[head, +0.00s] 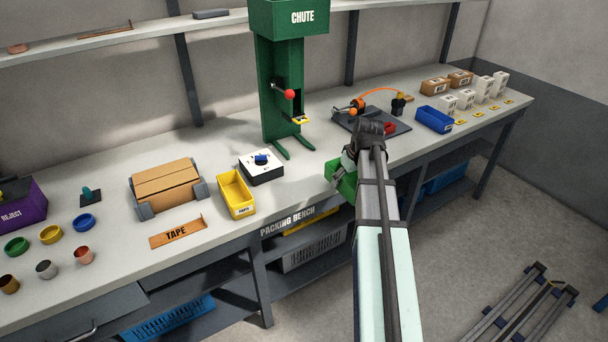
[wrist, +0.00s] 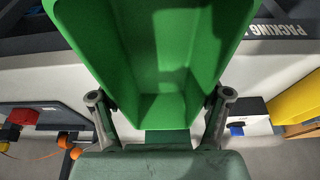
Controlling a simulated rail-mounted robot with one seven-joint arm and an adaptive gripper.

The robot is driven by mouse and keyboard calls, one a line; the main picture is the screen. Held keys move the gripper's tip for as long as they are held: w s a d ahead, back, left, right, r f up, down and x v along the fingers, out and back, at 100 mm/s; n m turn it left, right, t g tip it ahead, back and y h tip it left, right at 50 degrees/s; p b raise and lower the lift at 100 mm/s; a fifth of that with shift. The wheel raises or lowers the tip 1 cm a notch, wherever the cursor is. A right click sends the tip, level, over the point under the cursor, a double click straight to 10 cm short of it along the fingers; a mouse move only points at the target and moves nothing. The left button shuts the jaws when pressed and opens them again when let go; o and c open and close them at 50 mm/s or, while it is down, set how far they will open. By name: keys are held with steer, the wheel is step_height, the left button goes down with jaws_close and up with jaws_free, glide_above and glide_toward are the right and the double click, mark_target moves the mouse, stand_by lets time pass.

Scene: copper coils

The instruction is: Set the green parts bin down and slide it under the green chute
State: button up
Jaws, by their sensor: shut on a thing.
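The green parts bin (head: 343,178) is at the bench's front edge in the head view, partly hidden behind my arm. The wrist view shows the inside of the green bin (wrist: 160,65), which looks empty. My gripper (wrist: 160,112) is shut on the bin, with a finger at each side of its near end. In the head view my gripper (head: 352,160) is mostly hidden by my own wrist. I cannot tell whether the bin touches the bench top. The green chute (head: 284,90) stands upright on the bench, behind and to the left of the bin, with two feet reaching forward.
A yellow bin (head: 237,193) and a white box with a blue knob (head: 261,167) stand left of the chute's feet. A dark mat (head: 372,121) with an orange-corded tool and a blue bin (head: 434,119) lie to the right. Bare bench top (head: 312,172) lies between the chute and the green bin.

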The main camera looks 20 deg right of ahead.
steer(key=shift+w+a+r, duration=0.1)
steer(key=shift+a, duration=0.2)
steer(key=p, duration=0.4)
glide_above(313, 165)
steer(key=s, duration=0.1)
steer(key=shift+s, duration=0.2)
steer(key=shift+f+p, duration=0.45)
steer(key=shift+f, duration=1.35)
steer(key=shift+f, duration=0.1)
steer(key=shift+f, duration=0.15)
steer(key=o, duration=1.2)
steer(key=shift+c, duration=0.2)
steer(key=b+v, duration=0.2)
steer(key=v, duration=1)
steer(key=shift+r, duration=0.25)
